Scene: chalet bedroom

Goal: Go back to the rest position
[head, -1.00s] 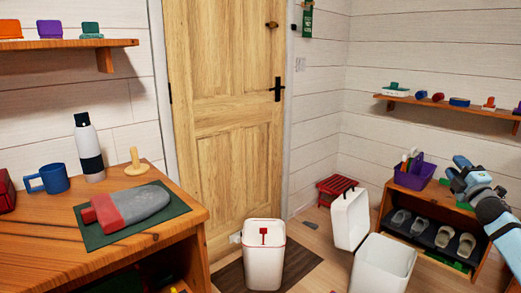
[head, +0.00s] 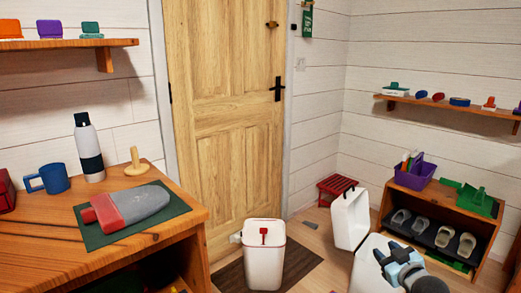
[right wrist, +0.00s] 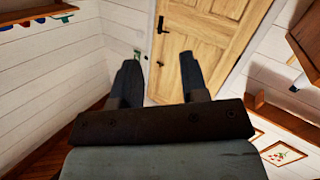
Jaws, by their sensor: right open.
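My right gripper (head: 388,257) is at the lower right of the head view, in front of the open white bin (head: 366,277). The right wrist view shows its two dark fingers (right wrist: 160,77) spread apart, with nothing between them. The wooden door (right wrist: 205,35) and white plank walls show beyond the fingers. My left gripper and left arm are not in view.
A wooden desk (head: 180,241) with a bottle, mug and mat is at left. A white bin with red trim (head: 263,268) stands before the door (head: 225,120). A low shoe shelf (head: 478,225) with a purple caddy (head: 415,176) is at right.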

